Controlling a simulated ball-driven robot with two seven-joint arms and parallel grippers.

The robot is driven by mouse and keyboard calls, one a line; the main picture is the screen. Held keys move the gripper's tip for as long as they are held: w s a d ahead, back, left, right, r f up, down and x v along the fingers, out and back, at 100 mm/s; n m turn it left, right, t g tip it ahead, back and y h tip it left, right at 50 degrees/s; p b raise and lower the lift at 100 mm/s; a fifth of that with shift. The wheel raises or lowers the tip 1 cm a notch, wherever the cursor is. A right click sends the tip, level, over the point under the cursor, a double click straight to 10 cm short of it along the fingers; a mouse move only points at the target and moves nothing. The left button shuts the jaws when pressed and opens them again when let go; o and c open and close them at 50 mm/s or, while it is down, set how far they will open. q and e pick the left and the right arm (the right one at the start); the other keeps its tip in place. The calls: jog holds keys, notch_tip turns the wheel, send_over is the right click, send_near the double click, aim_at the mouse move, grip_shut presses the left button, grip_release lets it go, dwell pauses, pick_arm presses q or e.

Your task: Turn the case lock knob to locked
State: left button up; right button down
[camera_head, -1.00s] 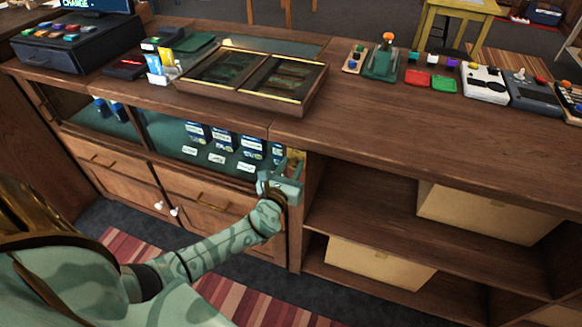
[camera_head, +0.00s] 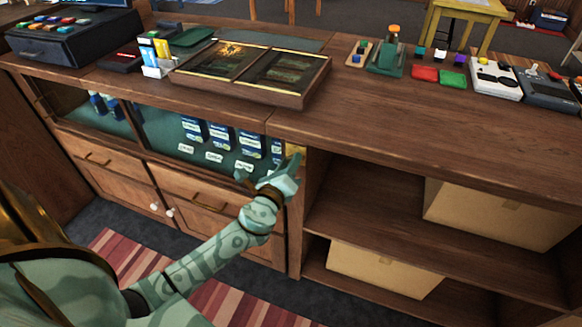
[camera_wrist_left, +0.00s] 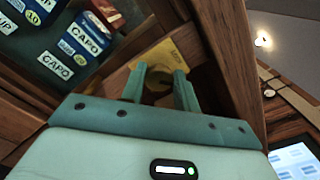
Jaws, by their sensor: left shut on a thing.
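The case lock knob (camera_wrist_left: 158,86) is a brass-coloured round knob on a yellow plate (camera_wrist_left: 172,54), at the right end of the glass display case. Lettering on the plate is too small to read surely. In the wrist view my left gripper (camera_wrist_left: 160,90) has one green finger on each side of the knob and is shut on it. In the head view the left gripper (camera_head: 286,172) is tilted at the case's right post and hides the knob. A bit of the plate (camera_head: 296,150) shows above it. My right gripper is not in view.
Packets labelled capo (camera_head: 220,137) stand inside the case (camera_head: 150,128), left of the gripper. Open shelves with cardboard boxes (camera_head: 490,212) lie to the right. A framed tray (camera_head: 300,98) and small gear stand on the counter (camera_head: 400,115) above. Drawers (camera_head: 205,198) sit below.

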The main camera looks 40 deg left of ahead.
pick_arm(q)
jog(key=n+b, duration=0.2)
jog(key=n, duration=0.7)
jog(key=shift+a+f, duration=0.1)
jog(key=shift+f, duration=0.05)
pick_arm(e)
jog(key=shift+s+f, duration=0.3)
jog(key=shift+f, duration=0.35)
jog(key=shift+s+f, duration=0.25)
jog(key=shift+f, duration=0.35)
pick_arm(q)
jog(key=shift+n, duration=0.4)
jog(key=o, duration=0.9)
jog(key=shift+o, duration=0.2)
